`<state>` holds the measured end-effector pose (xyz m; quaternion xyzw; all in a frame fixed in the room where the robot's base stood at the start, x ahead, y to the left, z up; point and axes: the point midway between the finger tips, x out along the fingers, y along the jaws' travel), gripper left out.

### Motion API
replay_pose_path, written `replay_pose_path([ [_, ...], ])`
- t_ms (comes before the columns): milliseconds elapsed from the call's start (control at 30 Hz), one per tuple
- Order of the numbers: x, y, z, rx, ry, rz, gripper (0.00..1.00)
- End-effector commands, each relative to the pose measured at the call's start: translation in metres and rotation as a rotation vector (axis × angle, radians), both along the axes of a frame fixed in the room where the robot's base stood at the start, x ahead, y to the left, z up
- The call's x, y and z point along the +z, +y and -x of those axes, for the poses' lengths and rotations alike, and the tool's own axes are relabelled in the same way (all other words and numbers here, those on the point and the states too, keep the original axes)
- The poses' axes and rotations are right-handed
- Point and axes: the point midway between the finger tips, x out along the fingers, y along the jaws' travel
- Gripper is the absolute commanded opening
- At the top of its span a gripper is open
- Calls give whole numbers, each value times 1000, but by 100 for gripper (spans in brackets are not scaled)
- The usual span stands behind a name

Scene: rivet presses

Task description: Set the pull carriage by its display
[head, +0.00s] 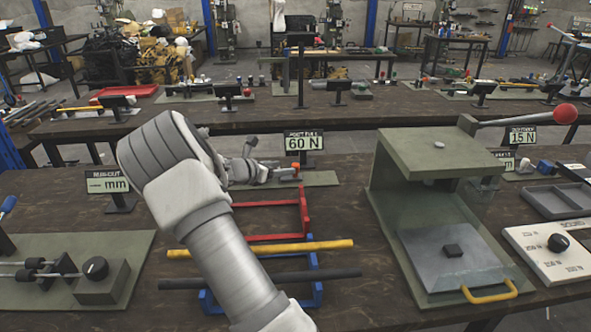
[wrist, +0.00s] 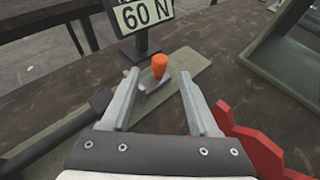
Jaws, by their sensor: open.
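The pull display (head: 304,143) reads 60 N on a small black stand at the back of the near bench; it also shows in the wrist view (wrist: 143,13). Below it lies a grey-green base plate (head: 322,180) bearing a small carriage with an orange knob (head: 295,169). In the wrist view the orange knob (wrist: 159,66) stands upright on a grey metal piece (wrist: 153,86). My gripper (wrist: 157,88) is open and empty, its two fingers on either side of the knob's line, with the knob just beyond the tips. In the head view my arm hides part of the plate.
A red bracket (head: 305,208) stands in front, with a yellow bar (head: 315,246), a dark bar (head: 335,274) and a blue bracket (head: 316,292). A green press (head: 400,190) with a red-balled lever stands right. A run-out fixture (head: 105,283) is left.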

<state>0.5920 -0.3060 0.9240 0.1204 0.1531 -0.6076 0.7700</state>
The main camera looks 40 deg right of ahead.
Motion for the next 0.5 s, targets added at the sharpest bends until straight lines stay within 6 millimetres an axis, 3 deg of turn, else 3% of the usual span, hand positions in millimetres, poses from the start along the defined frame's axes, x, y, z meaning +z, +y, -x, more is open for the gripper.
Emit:
replay_pose_path([
  [200, -19, -41, -9, -1, 0, 0, 61],
  [500, -28, -65, -16, 1, 0, -1, 61],
])
